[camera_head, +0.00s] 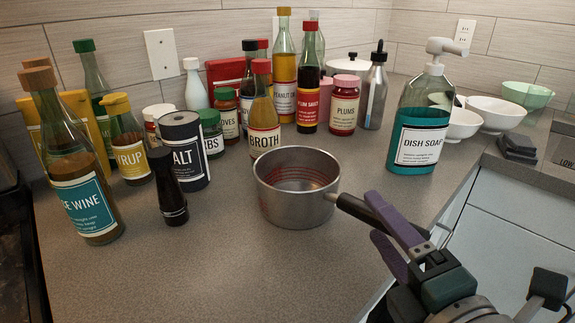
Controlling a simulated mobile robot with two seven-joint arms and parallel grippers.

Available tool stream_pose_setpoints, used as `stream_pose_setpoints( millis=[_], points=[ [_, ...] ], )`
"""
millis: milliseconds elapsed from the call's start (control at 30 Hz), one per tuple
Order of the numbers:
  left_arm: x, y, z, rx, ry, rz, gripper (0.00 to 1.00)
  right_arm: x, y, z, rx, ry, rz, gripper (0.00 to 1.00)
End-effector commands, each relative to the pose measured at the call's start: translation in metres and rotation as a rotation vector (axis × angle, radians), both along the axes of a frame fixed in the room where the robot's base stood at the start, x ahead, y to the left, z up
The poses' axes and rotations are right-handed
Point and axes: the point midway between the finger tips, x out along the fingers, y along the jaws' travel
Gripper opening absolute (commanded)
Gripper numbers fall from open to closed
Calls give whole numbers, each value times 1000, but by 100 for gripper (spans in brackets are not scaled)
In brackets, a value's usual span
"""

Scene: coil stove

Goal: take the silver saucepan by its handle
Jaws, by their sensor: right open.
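The silver saucepan (288,207) stands upright on the grey counter in the middle of the head view, its inside empty apart from red markings. Its dark handle (358,208) points right, toward my right gripper (378,213). My right gripper has purple fingers and is open. In the picture the handle runs between the two fingers, with one finger crossing over part of it. I cannot tell whether either finger touches it. The handle's far end is partly hidden behind the gripper. My left gripper is not in view.
A dish soap bottle (420,125) stands behind the handle, on the right. A pepper grinder (168,187), salt canister (182,150) and wine bottle (75,165) stand left. More bottles and jars line the back. The counter (215,265) in front of the saucepan is clear.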

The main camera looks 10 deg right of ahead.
Motion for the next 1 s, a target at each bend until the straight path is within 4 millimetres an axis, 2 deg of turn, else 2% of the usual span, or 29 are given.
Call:
stream_pose_setpoints(
  millis=[100,200,467,1000],
  points=[
    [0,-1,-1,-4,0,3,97,19,1,-3,0,-2,-1,66],
    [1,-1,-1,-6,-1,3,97,28,3,-4,0,-1,0,66],
    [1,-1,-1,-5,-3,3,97,31,3,-5,1,0,0,66],
    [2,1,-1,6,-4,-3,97,30,3,-5,0,-1,0,6]
  ],
)
